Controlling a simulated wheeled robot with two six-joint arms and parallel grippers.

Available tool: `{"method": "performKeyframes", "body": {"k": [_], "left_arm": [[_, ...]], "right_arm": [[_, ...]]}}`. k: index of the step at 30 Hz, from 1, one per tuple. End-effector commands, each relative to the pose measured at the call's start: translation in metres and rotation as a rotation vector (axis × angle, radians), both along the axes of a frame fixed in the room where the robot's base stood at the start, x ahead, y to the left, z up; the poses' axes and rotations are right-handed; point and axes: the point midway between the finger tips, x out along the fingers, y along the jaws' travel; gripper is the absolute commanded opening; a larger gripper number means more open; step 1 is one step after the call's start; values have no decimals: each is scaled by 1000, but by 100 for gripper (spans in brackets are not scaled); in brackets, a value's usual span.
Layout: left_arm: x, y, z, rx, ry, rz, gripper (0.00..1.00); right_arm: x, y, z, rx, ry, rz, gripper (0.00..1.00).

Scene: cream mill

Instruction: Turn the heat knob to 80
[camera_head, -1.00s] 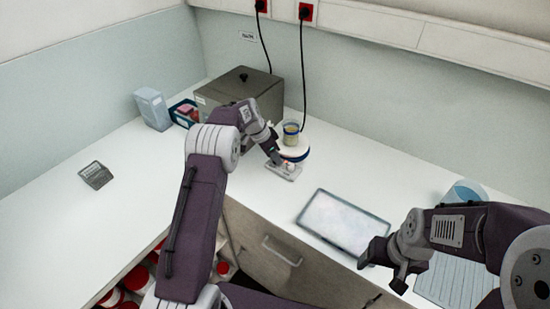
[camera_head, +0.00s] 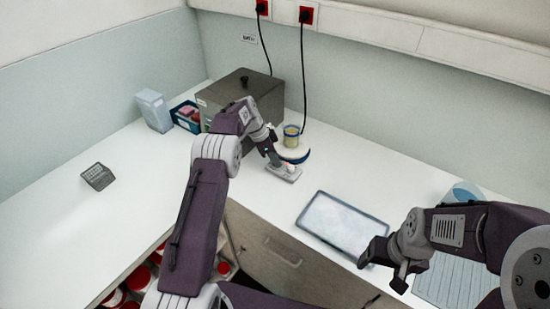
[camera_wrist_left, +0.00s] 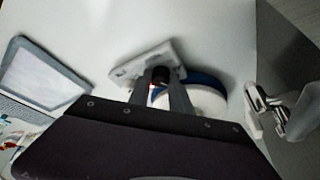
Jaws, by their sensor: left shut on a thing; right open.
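A small hotplate with a white round top, a blue rim (camera_head: 303,158) and a pale control panel (camera_head: 289,175) stands on the counter. My left gripper (camera_head: 276,162) reaches down onto this panel. In the left wrist view, its two grey fingers (camera_wrist_left: 161,92) are shut on a small dark knob (camera_wrist_left: 160,73) at the panel (camera_wrist_left: 135,64). The fingers hide most of the knob, and no heat reading is legible. The blue-rimmed plate (camera_wrist_left: 207,92) lies beside the fingers. My right gripper (camera_head: 383,266) is open and empty above the front edge at the right.
A grey lidded box (camera_head: 262,97) is behind my left arm. A shallow tray (camera_head: 343,224) lies right of the hotplate. A small grey device (camera_head: 97,176) lies far left. The left counter is mostly clear.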

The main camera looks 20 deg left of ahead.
Motion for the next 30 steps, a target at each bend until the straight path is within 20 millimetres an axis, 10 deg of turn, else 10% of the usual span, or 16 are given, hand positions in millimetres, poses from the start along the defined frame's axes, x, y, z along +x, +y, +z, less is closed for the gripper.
{"method": "performKeyframes", "body": {"k": [2, 3, 5, 16, 30], "left_arm": [[0, 0, 0, 1, -1, -1, 0], [0, 0, 0, 0, -1, 0, 30], [0, 0, 0, 0, -1, 0, 46], [0, 2, 6, 0, -3, 1, 46], [-15, 30, 82, 0, 0, 1, 46]], "right_arm": [[0, 0, 0, 0, 0, 0, 73], [0, 0, 0, 0, 0, 0, 73], [0, 0, 0, 0, 0, 0, 73], [0, 0, -2, 0, 0, 0, 73], [0, 0, -7, 0, 0, 0, 73]]}}
